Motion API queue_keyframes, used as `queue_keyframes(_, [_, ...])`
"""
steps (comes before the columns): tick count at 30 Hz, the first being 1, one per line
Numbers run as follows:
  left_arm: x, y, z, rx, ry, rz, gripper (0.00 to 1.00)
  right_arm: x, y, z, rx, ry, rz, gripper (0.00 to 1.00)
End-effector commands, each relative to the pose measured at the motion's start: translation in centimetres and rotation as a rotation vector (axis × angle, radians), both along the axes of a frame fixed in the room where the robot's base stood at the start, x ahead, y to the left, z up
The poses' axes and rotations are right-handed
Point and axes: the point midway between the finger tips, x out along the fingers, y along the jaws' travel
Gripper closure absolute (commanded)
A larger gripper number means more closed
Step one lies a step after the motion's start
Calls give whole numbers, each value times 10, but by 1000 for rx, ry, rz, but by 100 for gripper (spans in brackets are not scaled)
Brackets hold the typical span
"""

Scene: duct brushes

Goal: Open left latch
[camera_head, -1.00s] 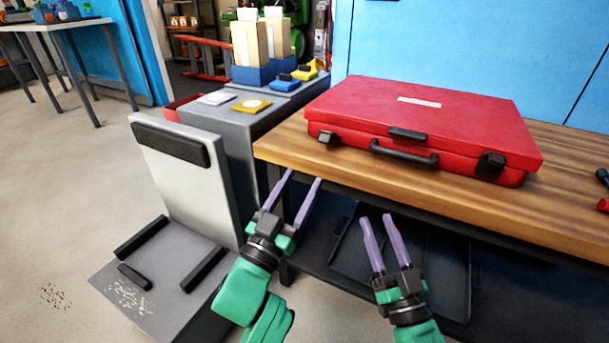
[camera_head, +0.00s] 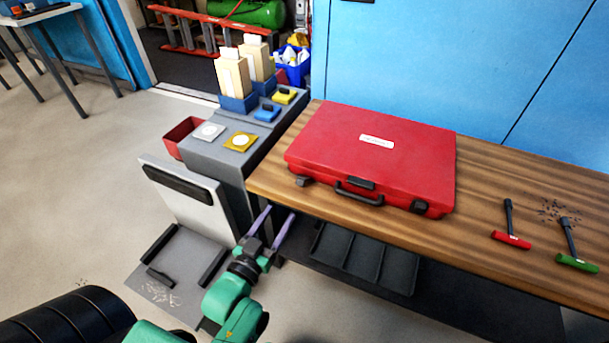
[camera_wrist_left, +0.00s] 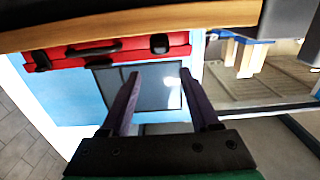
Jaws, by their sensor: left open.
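A closed red case (camera_head: 400,135) lies flat on the wooden table. Its left latch (camera_head: 303,181), a small black block, is at the left of its front side; in the left wrist view this latch (camera_wrist_left: 159,43) shows upside down. A second black latch (camera_head: 419,207) is at the right, with a black handle (camera_head: 358,194) between them. My left gripper (camera_head: 279,212) is open and empty, in front of the table's left end, nearer than the left latch and apart from it. In the left wrist view its two purple fingers (camera_wrist_left: 158,85) stand wide apart. My right gripper is out of view.
The wooden table (camera_head: 480,240) has its front edge close beyond my left fingers. A red-handled tool (camera_head: 511,240) and a green-handled tool (camera_head: 578,263) lie at its right. A grey cabinet (camera_head: 215,160) with boxes stands left of it.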

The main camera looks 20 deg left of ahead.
Motion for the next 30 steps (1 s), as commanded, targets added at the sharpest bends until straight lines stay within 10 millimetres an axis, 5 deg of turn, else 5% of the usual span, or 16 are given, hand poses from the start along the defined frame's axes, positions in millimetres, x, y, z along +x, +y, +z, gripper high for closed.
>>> queue_keyframes(15, [124,-8,0,-1,-3,0,38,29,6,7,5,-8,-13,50])
queue_keyframes(26, [136,-9,0,-1,1,-1,38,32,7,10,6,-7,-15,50])
queue_keyframes(30, [135,-9,0,-1,0,-1,87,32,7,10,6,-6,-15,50])
